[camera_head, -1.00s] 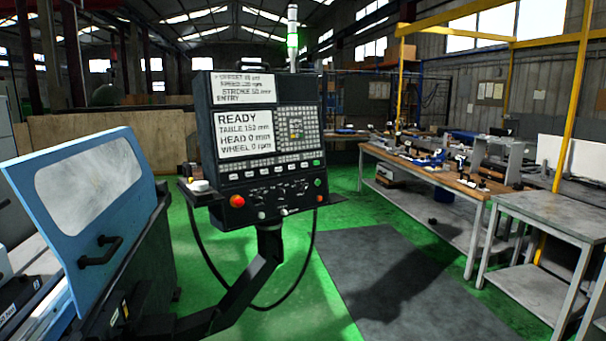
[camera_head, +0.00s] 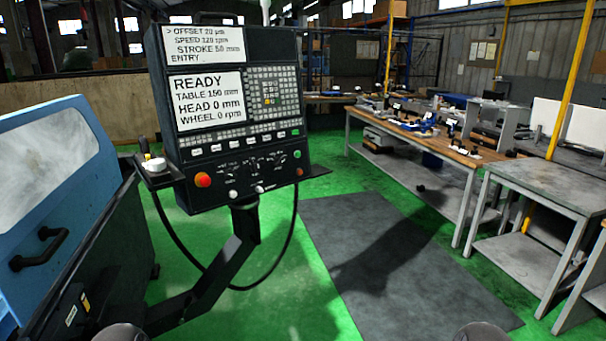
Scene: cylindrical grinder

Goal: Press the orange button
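The panel is dark, hangs on a bent black arm and faces me. Nothing covers the button. Neither of my grippers shows. Only two rounded dark parts, which look like mine, peek in at the bottom edge.
A blue machine door (camera_head: 50,190) with a black handle stands at the left. A small side shelf (camera_head: 160,178) juts from the panel's left. A wooden-topped workbench (camera_head: 440,150) and a grey table (camera_head: 545,190) stand at the right. A dark mat (camera_head: 390,260) lies on open green floor.

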